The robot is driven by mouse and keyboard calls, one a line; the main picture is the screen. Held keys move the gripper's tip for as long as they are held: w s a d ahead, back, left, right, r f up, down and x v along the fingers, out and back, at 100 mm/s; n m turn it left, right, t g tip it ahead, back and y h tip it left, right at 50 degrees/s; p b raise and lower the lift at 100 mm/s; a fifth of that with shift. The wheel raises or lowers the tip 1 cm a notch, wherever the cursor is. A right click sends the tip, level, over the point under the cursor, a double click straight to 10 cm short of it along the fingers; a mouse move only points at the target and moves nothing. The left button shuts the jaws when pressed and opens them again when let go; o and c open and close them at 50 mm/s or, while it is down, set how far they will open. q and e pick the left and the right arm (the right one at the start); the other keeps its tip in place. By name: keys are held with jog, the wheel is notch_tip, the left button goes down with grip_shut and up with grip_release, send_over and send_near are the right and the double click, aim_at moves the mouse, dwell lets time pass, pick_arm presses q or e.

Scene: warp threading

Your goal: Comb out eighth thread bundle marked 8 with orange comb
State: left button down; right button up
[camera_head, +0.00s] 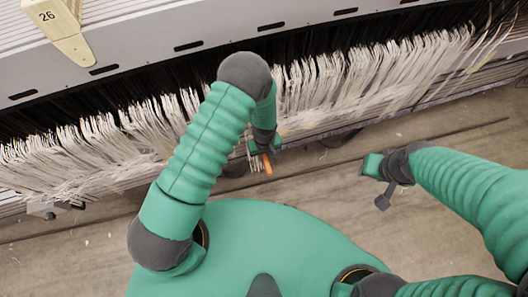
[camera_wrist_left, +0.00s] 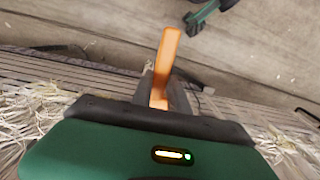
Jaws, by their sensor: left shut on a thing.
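My left gripper (camera_head: 262,152) is shut on the orange comb (camera_head: 267,164), low in front of the pale thread bundles near the middle of the head view. In the left wrist view the comb (camera_wrist_left: 166,60) sticks out beyond the gripper, and its teeth cannot be made out there. The thread bundles (camera_head: 335,82) hang in a long row from the machine; my left arm hides part of the row. No mark 8 can be read on any bundle. My right gripper (camera_head: 372,166) is apart from the threads at the right; its jaws are unclear.
The grey machine beam (camera_head: 140,45) runs across the top, with a cream tag (camera_head: 58,30) reading 26 at upper left. Rails lie below the threads. The floor (camera_head: 330,195) between my arms is mostly clear, with a few scraps of thread.

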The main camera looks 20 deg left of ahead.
pick_arm(q)
notch_tip(320, 180, up, 25)
jog(key=w+a+p, duration=0.1)
jog(key=p, duration=1.8)
jog(key=shift+w+a, duration=0.15)
jog(key=shift+w, duration=0.2)
jog(key=shift+w, duration=0.1)
jog(key=shift+w+a, duration=0.3)
jog(key=shift+w, duration=0.05)
